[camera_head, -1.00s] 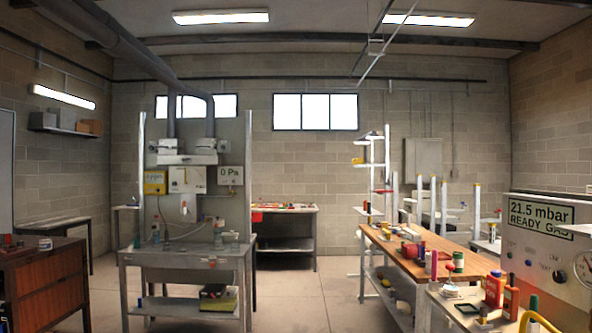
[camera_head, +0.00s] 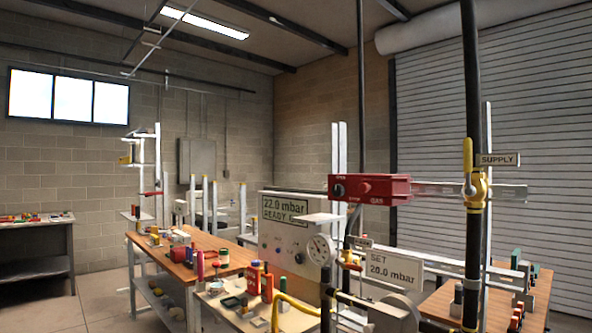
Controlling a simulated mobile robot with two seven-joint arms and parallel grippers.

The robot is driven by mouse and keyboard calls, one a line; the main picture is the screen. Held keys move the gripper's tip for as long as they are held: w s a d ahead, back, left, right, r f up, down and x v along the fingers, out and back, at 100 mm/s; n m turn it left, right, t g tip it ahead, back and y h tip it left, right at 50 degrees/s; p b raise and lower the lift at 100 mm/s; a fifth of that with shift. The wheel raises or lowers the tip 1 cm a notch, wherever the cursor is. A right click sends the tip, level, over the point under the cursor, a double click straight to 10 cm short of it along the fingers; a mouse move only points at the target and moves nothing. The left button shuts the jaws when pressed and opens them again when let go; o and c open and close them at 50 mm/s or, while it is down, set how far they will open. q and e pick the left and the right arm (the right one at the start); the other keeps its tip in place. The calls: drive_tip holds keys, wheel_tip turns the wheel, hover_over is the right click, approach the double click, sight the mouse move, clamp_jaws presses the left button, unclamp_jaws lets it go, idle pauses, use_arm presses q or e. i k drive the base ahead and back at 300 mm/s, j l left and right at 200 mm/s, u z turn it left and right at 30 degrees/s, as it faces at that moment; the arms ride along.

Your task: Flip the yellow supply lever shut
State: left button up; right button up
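The yellow supply lever (camera_head: 468,155) stands upright on the right. It rises from a yellow valve body (camera_head: 480,190) on a dark vertical pipe. A small sign reading SUPPLY (camera_head: 498,159) is beside the lever. A red box (camera_head: 370,188) marked GAS is left of the valve, and a pale translucent bar runs from it to the valve and beyond. Neither of my grippers shows in the view.
A gauge panel (camera_head: 282,232) reads 22.0 mbar. A sign reading SET 20.0 mbar (camera_head: 394,268) is below the red box. A wooden bench (camera_head: 185,265) with bottles and parts is left of it. Yellow and dark pipes stand in the foreground. Open floor lies at lower left.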

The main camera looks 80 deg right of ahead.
sight(469, 191)
drive_tip(key=z, duration=3.45)
